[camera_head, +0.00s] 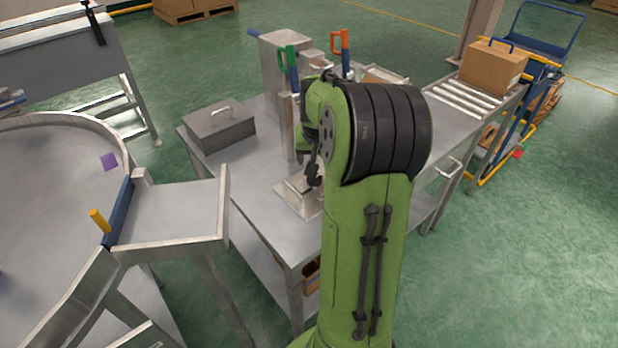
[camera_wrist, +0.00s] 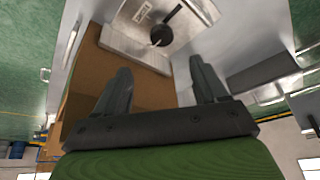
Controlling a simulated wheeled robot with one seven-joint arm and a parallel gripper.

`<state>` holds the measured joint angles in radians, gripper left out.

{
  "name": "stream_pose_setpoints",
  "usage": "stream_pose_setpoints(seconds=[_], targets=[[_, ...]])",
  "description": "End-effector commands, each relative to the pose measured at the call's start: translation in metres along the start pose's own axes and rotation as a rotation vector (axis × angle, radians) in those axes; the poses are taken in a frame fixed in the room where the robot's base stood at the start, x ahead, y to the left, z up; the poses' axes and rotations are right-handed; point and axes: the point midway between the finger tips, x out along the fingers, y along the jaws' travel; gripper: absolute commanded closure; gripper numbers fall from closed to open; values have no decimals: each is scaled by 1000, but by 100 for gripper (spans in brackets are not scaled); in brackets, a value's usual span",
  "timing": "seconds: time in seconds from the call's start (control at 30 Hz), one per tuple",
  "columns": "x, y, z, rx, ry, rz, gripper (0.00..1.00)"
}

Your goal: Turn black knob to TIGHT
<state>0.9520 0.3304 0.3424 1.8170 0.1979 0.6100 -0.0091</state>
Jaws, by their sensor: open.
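The black knob (camera_wrist: 158,36) shows at the top of the wrist view. The label is too small to read, so I cannot tell the knob's setting. My gripper (camera_wrist: 160,69) is open and empty, its two dark fingers wide apart. The knob lies beyond the fingertips, apart from them, roughly in line with the gap. In the head view my green arm stands over the metal table and I cannot make out the knob.
A metal column (camera_head: 278,70) with a green-handled lever (camera_head: 287,57) and an orange-handled lever (camera_head: 340,42) stands behind my arm. A lidded metal box (camera_head: 219,127) sits on the table's left. A cardboard box (camera_head: 493,66) rests near the rollers at right.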

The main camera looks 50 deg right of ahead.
Motion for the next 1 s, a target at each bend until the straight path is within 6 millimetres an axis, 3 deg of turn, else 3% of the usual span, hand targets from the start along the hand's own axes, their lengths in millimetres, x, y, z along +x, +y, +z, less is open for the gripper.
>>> stream_pose_setpoints(seconds=[0.03, 0.2, 0.43, 0.57, 0.83, 1.0], targets=[[18, -1, 3, -1, -5, -2, 29], [62, -1, 2, 0, -4, -2, 29], [108, -1, 2, -1, -2, -2, 29], [118, -1, 1, -1, -1, -1, 29], [119, -1, 0, -1, 1, -1, 30], [119, -1, 0, -1, 0, -1, 56]])
